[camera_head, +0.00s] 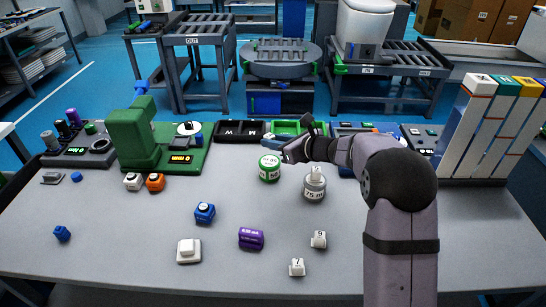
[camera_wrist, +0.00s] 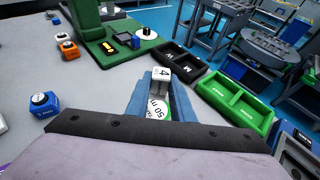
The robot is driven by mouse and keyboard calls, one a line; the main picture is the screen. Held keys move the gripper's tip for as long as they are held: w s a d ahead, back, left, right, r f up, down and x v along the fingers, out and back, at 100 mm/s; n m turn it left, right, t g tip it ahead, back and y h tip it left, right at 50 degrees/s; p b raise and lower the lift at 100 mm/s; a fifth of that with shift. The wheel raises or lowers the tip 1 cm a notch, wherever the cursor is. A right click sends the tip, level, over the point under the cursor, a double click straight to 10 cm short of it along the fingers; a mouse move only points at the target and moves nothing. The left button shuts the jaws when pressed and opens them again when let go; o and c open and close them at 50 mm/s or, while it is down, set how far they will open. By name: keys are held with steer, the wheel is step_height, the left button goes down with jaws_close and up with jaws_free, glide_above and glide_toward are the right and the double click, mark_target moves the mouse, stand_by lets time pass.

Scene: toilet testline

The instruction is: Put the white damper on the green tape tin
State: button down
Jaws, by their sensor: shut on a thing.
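The green tape tin (camera_head: 269,170) stands upright on the grey table, left of centre. Its white "50 m" label (camera_wrist: 156,107) shows between the blue fingers in the wrist view. My gripper (camera_head: 286,152) comes in from the right, close at the tin's top. It is shut on a white block marked 4 (camera_wrist: 162,76), which I take to be the white damper. The block is right at the tin's top; whether it rests on it is hard to tell. The fingers hide part of the tin.
A grey tin (camera_head: 314,189) with a white numbered block on top stands close to the right. White blocks marked 9 (camera_head: 318,239) and 7 (camera_head: 297,267) stand in front. A green fixture (camera_head: 133,138) is left, with black trays (camera_head: 240,131) behind.

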mark_target(274, 164)
steer(key=shift+f, duration=2.75)
steer(key=shift+f, duration=0.25)
steer(key=c, duration=1.5)
jaws_free()
steer(key=shift+r, duration=0.1)
steer(key=shift+c, duration=0.2)
steer(key=shift+r, duration=0.15)
steer(key=shift+d, duration=0.1)
steer(key=b+v, duration=0.2)
steer(key=v, duration=1)
steer(key=shift+s, duration=0.1)
